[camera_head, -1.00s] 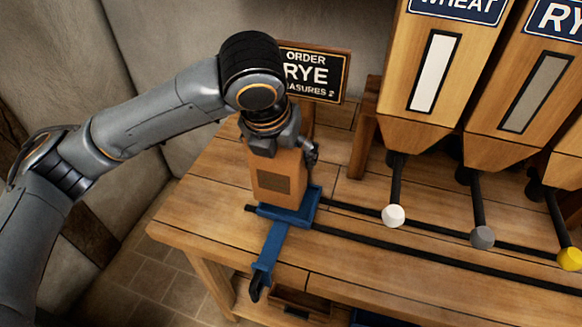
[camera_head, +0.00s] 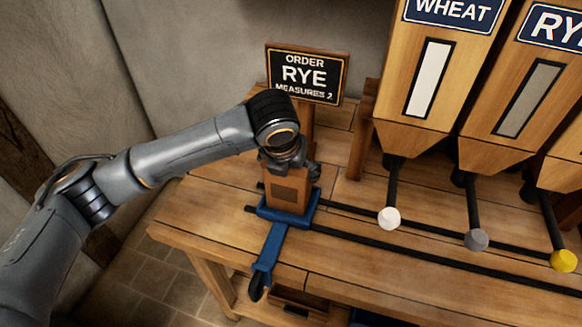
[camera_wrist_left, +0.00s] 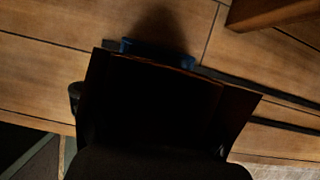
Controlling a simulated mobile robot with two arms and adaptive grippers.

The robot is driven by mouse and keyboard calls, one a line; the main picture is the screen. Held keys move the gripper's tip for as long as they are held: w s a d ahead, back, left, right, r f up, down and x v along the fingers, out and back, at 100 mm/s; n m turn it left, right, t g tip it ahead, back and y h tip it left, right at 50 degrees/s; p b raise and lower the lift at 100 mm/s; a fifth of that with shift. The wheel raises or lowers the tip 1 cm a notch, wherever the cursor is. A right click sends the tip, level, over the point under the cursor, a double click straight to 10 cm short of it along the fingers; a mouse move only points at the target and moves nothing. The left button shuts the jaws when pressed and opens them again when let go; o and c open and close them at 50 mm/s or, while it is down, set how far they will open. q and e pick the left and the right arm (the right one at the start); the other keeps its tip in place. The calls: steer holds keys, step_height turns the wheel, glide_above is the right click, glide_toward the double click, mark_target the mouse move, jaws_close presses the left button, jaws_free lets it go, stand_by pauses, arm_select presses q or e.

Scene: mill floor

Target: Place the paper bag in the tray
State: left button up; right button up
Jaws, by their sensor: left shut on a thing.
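The brown paper bag (camera_head: 287,190) stands upright with its lower end at the blue tray (camera_head: 272,219) on the wooden bench. My left gripper (camera_head: 290,172) is shut on the bag's upper part from above. The tray's rim shows around the bag's base, and its blue handle (camera_head: 269,250) points toward the bench's front edge. I cannot tell whether the bag's bottom touches the tray floor. In the left wrist view the dark bag (camera_wrist_left: 150,105) fills the middle, with a strip of the blue tray (camera_wrist_left: 160,50) beyond it. My right gripper is not in view.
Two dark rails (camera_head: 430,260) run along the bench to the right of the tray. Wooden hoppers with levers ending in white (camera_head: 388,218), grey (camera_head: 476,239) and yellow (camera_head: 563,260) knobs stand at the right. An order sign (camera_head: 306,74) reading RYE stands behind the bag.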

arm_select(q)
steer(key=o, duration=1)
steer(key=shift+f, duration=0.15)
steer(key=v, duration=1.2)
